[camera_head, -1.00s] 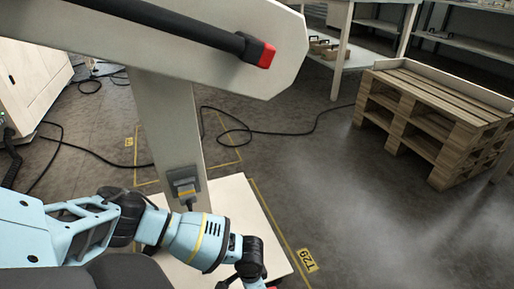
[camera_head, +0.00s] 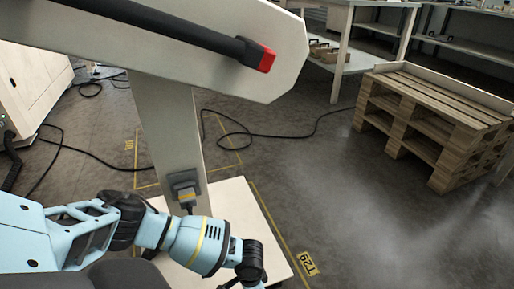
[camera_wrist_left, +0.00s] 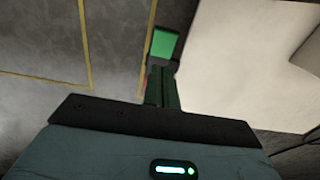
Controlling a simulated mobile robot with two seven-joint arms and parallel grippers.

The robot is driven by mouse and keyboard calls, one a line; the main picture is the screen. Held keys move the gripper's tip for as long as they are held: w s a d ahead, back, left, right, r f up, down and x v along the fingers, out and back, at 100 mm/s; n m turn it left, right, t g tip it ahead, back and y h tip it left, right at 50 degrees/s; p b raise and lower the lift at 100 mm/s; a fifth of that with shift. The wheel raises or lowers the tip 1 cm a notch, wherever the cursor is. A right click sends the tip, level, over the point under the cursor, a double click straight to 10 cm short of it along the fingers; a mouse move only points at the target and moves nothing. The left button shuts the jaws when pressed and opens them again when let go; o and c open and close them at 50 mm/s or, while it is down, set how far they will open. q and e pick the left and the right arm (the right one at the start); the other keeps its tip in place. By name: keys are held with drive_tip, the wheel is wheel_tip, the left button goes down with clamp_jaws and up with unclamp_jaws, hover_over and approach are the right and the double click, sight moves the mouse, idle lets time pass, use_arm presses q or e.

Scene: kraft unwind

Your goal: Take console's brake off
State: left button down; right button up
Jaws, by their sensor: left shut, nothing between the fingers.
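The console (camera_head: 190,45) is a large off-white body with a black bar ending in a red cap. Its column stands on a pale base plate (camera_head: 235,215). The plate also shows in the wrist view (camera_wrist_left: 245,50). A small red patch shows beside my fingers. In the head view my left wrist is at the bottom edge, with the fingers hidden. My right gripper is not in view.
A wooden pallet stack (camera_head: 440,115) stands at the right, with workbenches behind. A black cable (camera_head: 270,138) lies across the floor. A pale cabinet (camera_head: 32,70) is at the left. Yellow floor lines run around the base plate; the floor between plate and pallets is clear.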

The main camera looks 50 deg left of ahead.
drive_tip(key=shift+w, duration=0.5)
use_arm(q)
drive_tip(key=shift+f, duration=0.1)
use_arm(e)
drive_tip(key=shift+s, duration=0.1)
use_arm(q)
drive_tip(key=shift+f, duration=0.3)
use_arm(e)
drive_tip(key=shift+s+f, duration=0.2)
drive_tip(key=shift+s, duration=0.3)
use_arm(q)
drive_tip(key=shift+f, duration=0.15)
drive_tip(key=shift+f+b, duration=0.25)
drive_tip(key=shift+b, duration=0.15)
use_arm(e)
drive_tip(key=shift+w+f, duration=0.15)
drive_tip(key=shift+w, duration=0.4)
use_arm(q)
drive_tip(key=shift+f, duration=0.25)
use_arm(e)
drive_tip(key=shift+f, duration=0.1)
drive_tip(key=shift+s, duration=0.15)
use_arm(q)
drive_tip(key=shift+f, duration=0.25)
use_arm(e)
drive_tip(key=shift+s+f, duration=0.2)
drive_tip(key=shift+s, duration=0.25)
